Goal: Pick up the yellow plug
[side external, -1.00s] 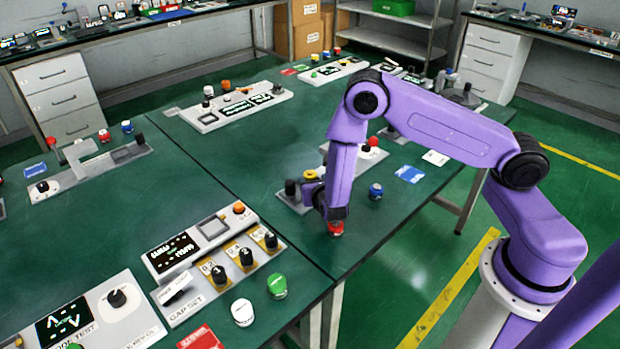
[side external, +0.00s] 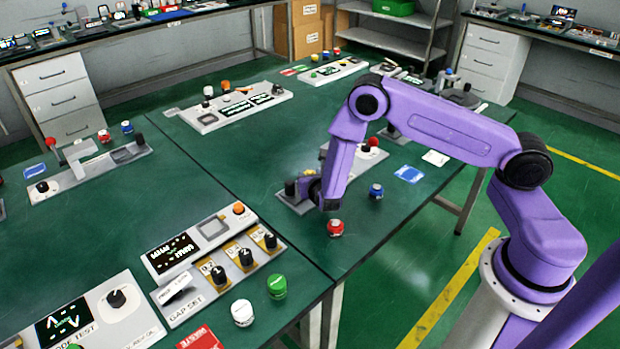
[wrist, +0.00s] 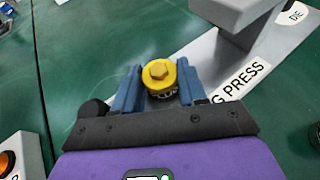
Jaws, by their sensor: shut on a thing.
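The yellow plug (wrist: 159,76) has a hexagonal top and sits between the two blue fingers of my gripper (wrist: 158,88) in the wrist view. The fingers are shut on it, one on each side. It appears close to the grey press base (wrist: 205,65) marked "G PRESS"; I cannot tell whether it still touches a surface. In the side external view my gripper (side external: 308,188) is low beside the press, and the plug is hidden there.
A red plug (side external: 335,228) stands in front of my gripper and a blue plug (side external: 376,191) to its right. A green plug (side external: 277,286) and a white plug (side external: 243,312) stand near the table's front edge. The gap-set panel (side external: 205,255) lies at front left.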

